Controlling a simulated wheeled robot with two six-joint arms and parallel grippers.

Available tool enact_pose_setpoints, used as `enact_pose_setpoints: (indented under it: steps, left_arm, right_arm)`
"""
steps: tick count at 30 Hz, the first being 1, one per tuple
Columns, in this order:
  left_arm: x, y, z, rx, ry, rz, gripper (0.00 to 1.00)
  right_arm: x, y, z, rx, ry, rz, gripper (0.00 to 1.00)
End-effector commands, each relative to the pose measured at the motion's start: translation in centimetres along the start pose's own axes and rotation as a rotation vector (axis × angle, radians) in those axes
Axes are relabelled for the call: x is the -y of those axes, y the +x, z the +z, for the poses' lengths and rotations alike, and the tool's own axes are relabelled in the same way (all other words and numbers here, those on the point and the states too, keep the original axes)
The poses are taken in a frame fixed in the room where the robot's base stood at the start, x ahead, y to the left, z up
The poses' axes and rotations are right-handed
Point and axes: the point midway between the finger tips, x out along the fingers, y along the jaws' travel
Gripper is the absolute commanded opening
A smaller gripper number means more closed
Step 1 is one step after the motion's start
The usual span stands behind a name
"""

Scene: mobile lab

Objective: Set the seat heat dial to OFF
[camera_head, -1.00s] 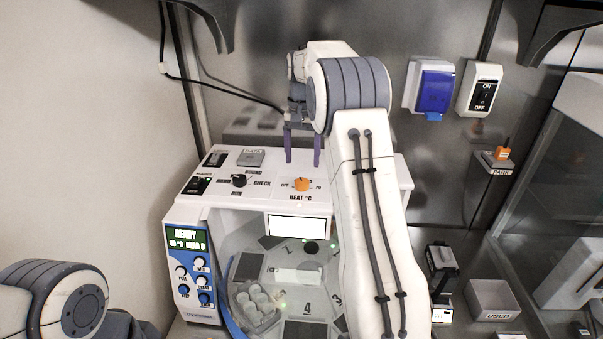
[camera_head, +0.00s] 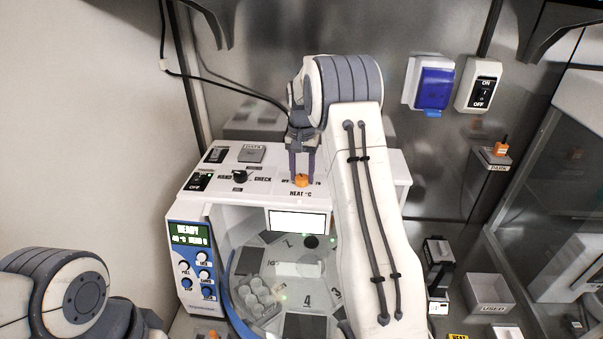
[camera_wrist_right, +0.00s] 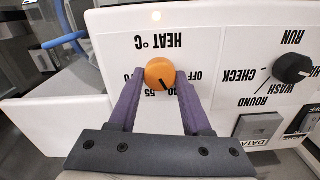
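The seat heat dial is an orange knob (camera_head: 302,180) marked HEAT °C on the top panel of the white machine (camera_head: 225,217). In the right wrist view the dial (camera_wrist_right: 160,74) carries a black pointer line, aimed toward the bottom of the picture and slightly right, between the partly covered number labels. The OFF mark lies to the dial's right there. My right gripper (camera_head: 302,176) points down at the dial. Its two purple fingers (camera_wrist_right: 160,76) stand apart on either side of the knob, with narrow gaps. My left arm shows at lower left; its gripper is out of view.
A black CHECK/WASH/RUN knob (camera_head: 239,177) and a grey DATA cover (camera_head: 251,154) sit left of the dial. A display (camera_head: 188,236) and several small knobs are on the front. A blue-covered box (camera_head: 433,86) and an ON/OFF switch (camera_head: 484,88) are on the back wall.

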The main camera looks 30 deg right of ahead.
Motion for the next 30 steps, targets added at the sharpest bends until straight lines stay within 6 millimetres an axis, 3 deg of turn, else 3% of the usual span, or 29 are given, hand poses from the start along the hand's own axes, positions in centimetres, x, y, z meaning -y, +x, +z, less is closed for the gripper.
enact_pose_setpoints:
  steps: [14, 30]
  left_arm:
    - [-0.01, -0.17, -0.01, 0.0, 0.0, 0.0, 0.0]
    - [-0.03, -0.48, -0.02, 0.0, 0.0, 0.0, 0.0]
  right_arm:
    - [0.07, -0.14, -0.09, -0.002, -0.12, -0.002, 0.0]
    - [0.16, -0.22, -0.14, -0.006, -0.585, -0.002, 0.0]
